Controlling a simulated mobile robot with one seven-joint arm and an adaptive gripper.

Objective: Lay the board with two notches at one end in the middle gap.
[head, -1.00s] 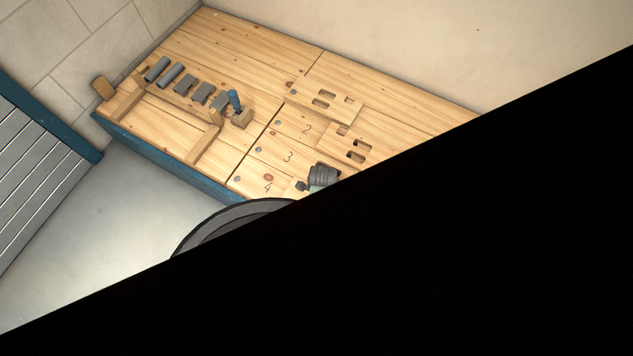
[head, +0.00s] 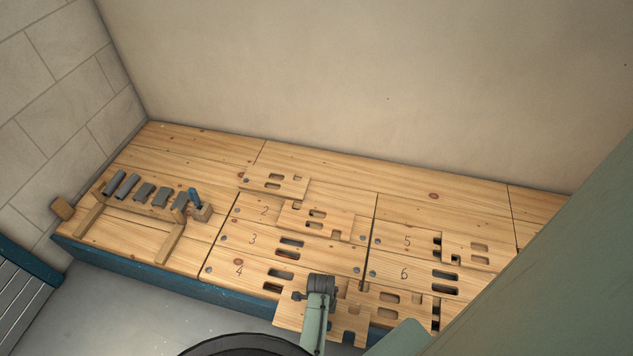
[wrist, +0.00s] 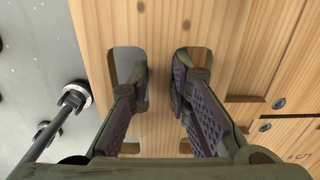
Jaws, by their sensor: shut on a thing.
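A pale wooden board (head: 290,321) is at the bench's front edge in the head view, partly hidden by my arm. Cut-outs show in its lower right part. My gripper (wrist: 160,88) is shut on a board (wrist: 160,25) in the wrist view. Its fingers reach into two slots and pinch the strip between them. In the head view my arm covers the fingertips. Other slotted boards lie on the bench: one at the upper left (head: 262,185), one near number 2 (head: 335,224) and one at the right (head: 490,247). I cannot tell which gap is the middle one.
The wooden bench top (head: 330,185) has numbered planks with slots and dark openings. A wall (head: 380,90) runs behind. My arm blocks the lower right.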

